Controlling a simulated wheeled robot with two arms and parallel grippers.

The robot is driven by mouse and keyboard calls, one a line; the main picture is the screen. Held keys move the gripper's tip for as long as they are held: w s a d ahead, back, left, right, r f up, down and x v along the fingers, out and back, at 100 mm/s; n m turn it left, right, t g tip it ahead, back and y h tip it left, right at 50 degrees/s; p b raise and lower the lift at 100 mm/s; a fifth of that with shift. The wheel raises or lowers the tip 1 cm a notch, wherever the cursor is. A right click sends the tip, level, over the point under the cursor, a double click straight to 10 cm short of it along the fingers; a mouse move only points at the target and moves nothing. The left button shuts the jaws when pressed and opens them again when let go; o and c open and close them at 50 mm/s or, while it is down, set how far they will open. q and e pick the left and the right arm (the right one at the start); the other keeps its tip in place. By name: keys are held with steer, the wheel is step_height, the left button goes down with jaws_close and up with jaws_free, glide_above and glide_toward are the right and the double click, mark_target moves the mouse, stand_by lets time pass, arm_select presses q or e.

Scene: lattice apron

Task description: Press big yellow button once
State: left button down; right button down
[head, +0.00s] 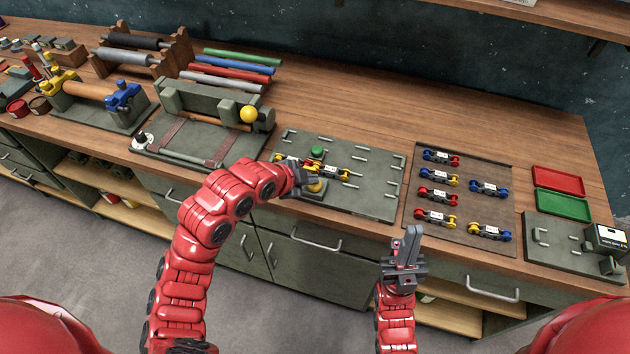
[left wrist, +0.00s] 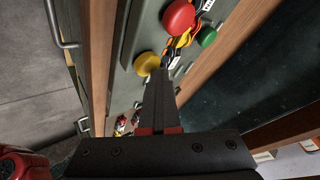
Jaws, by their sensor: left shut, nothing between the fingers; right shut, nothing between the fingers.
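The big yellow button (head: 315,188) sits near the front edge of a grey-green panel (head: 372,195) on the bench. It also shows in the left wrist view (left wrist: 146,63). My left gripper (head: 308,178) is shut and empty, right beside the yellow button in the head view. In the left wrist view its closed fingertips (left wrist: 159,73) appear close to the button's edge; I cannot tell whether they touch. My right gripper (head: 411,235) is shut and empty, in front of the bench edge, away from the button.
A green button (head: 317,152) and a red button (left wrist: 179,17) are on the same panel, with small linked coloured parts between. A brown mat (head: 460,203) with several such parts lies to the right. A roller fixture (head: 215,110) stands left. Handles stick up from the panel's right part.

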mark_target(311, 186)
arm_select(q)
steer(key=shift+r, duration=0.65)
steer(key=shift+r, duration=0.15)
steer(key=shift+r+p, duration=1)
steer(key=shift+r, duration=1.4)
steer(key=shift+w, duration=0.1)
